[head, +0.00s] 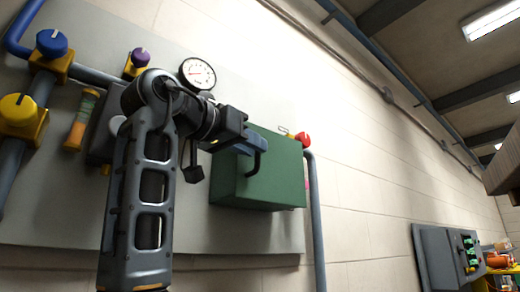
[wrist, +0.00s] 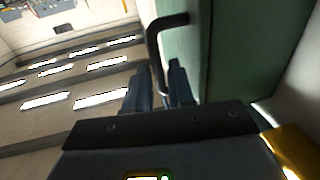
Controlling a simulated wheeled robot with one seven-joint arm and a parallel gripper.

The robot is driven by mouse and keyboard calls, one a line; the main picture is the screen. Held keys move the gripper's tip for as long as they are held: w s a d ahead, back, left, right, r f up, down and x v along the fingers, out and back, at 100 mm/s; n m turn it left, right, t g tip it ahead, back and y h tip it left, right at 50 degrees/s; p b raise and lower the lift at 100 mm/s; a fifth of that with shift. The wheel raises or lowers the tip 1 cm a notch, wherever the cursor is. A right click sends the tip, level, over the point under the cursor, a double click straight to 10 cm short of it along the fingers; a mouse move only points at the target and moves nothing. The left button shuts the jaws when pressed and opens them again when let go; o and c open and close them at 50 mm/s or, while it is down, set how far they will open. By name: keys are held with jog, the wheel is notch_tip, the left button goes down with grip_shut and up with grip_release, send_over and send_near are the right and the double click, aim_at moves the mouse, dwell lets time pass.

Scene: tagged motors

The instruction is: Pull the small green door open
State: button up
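The small green door (head: 262,178) is the face of a green box on the grey wall panel, and it looks closed. A black bar handle (head: 256,161) stands out from it. In the wrist view the handle (wrist: 153,50) bends down from the green surface (wrist: 234,50) to between my fingers. My gripper (head: 244,148) reaches the handle from the left. In the wrist view my gripper (wrist: 160,88) has its two dark fingers close on either side of the bar, with little gap, and looks shut on it. The exact contact is partly hidden.
A round gauge (head: 198,74), a blue knob (head: 52,43), a yellow knob (head: 18,109) and a purple knob (head: 140,57) sit on the panel left of the box. A red knob (head: 303,139) and a grey pipe (head: 316,220) are close on its right.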

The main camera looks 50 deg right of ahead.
jog(key=shift+s+d, duration=0.2)
jog(key=shift+d, duration=1.7)
jog(key=shift+c, duration=0.4)
grip_shut()
